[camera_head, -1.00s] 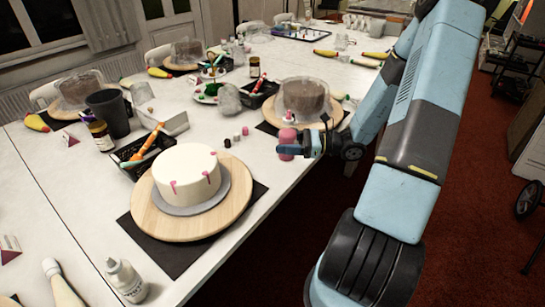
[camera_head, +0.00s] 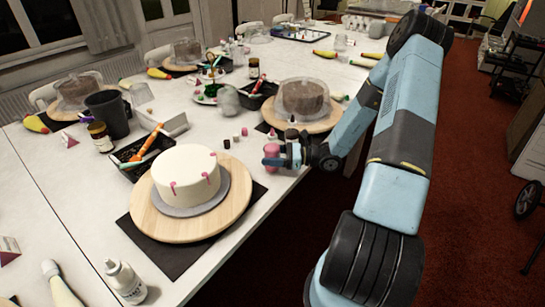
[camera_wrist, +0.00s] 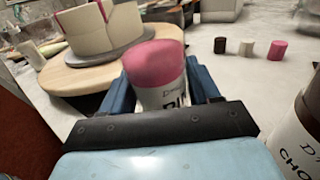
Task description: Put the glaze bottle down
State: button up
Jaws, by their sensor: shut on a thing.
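The glaze bottle, pink on top with a white labelled body, shows in the wrist view (camera_wrist: 155,65) between my two blue fingers. In the head view the pink bottle (camera_head: 272,150) is partly hidden by my gripper (camera_head: 275,161). My gripper is shut on the bottle, at the table's right edge, right of the cake with pink drips (camera_head: 185,178). The bottle looks about upright; I cannot tell whether its base touches the table. Its lower part is hidden behind my gripper in the wrist view (camera_wrist: 160,95).
The cake stands on a round wooden turntable (camera_head: 237,212) over a dark mat. A brown-and-white bottle (camera_wrist: 300,135) is close at right in the wrist view. Small dark, white and pink cylinders (camera_wrist: 277,50) stand beyond. A domed cake (camera_head: 302,97) is farther back. A white bottle (camera_head: 126,284) stands in front.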

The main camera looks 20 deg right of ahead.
jog(key=shift+f, duration=0.25)
jog(key=shift+f, duration=0.1)
jog(key=o, duration=0.8)
